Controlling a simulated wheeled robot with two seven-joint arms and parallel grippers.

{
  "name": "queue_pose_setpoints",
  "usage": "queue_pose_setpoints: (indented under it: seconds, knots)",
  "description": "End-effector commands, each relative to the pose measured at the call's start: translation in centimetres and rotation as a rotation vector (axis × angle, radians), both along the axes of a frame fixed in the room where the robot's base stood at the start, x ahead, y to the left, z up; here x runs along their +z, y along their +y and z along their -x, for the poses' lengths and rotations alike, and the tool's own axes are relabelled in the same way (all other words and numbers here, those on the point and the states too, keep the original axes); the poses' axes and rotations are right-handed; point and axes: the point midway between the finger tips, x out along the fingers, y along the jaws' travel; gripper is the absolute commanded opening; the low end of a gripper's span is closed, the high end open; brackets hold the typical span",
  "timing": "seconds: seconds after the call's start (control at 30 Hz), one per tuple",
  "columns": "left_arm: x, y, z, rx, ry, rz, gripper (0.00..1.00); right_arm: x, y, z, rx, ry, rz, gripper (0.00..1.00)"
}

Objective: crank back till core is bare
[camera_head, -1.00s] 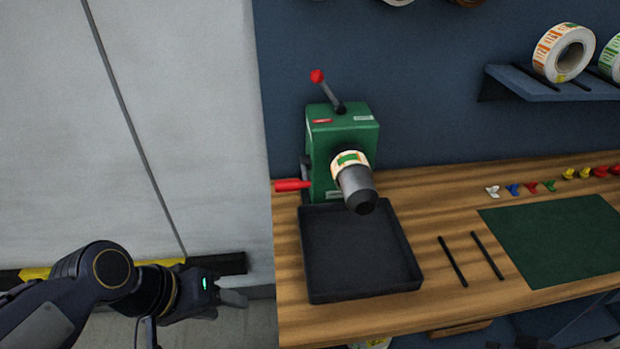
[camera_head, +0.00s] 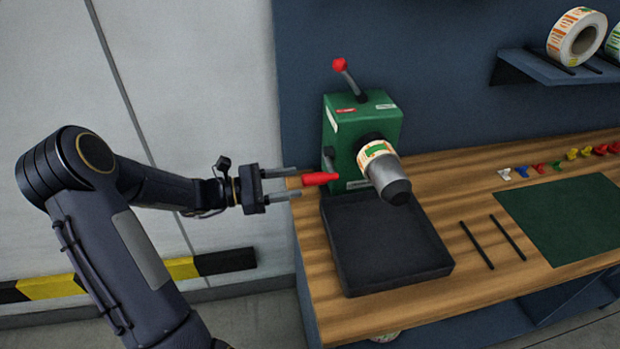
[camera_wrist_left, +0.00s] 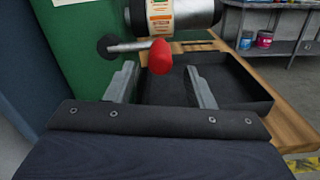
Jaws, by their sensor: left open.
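The green label rewinder (camera_head: 362,125) stands at the left end of the wooden bench. A band of printed label (camera_head: 376,155) sits around its grey core (camera_head: 391,178); it also shows in the left wrist view (camera_wrist_left: 176,15). The red crank handle (camera_head: 320,179) sticks out to the left on the machine's side. A red-knobbed lever (camera_head: 340,66) rises from the top. My left gripper (camera_head: 292,184) is open at the crank handle, its fingers pointing toward it. In the left wrist view the red handle (camera_wrist_left: 160,57) appears between and beyond the fingertips (camera_wrist_left: 163,85). My right gripper is not in view.
A black tray (camera_head: 443,266) lies below the core. Two black rods (camera_head: 477,245) and a green mat (camera_head: 570,215) lie to its right. Small coloured clips (camera_head: 540,168) line the bench's back. A shelf (camera_head: 560,75) holds label rolls (camera_head: 577,38).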

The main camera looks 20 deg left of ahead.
Motion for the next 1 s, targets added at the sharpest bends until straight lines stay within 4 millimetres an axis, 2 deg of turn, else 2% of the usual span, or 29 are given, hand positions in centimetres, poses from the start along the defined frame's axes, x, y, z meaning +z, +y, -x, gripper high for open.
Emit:
queue_pose_setpoints:
  seconds: [0.1, 0.3, 0.67, 1.0]
  knots:
    - [0.1, -1.7, -1.2, -0.005, 0.000, 0.002, 0.49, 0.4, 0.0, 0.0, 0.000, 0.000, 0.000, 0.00]
    - [0.0, -3.5, -2.6, -0.003, 0.001, -0.001, 0.49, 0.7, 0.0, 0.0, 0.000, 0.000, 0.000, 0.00]
    - [0.0, -3.9, -2.9, -0.002, 0.000, -0.004, 0.47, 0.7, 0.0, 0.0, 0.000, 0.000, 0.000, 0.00]
    - [0.0, -3.9, -2.9, -0.002, 0.000, -0.004, 0.03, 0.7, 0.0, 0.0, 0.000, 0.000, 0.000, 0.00]
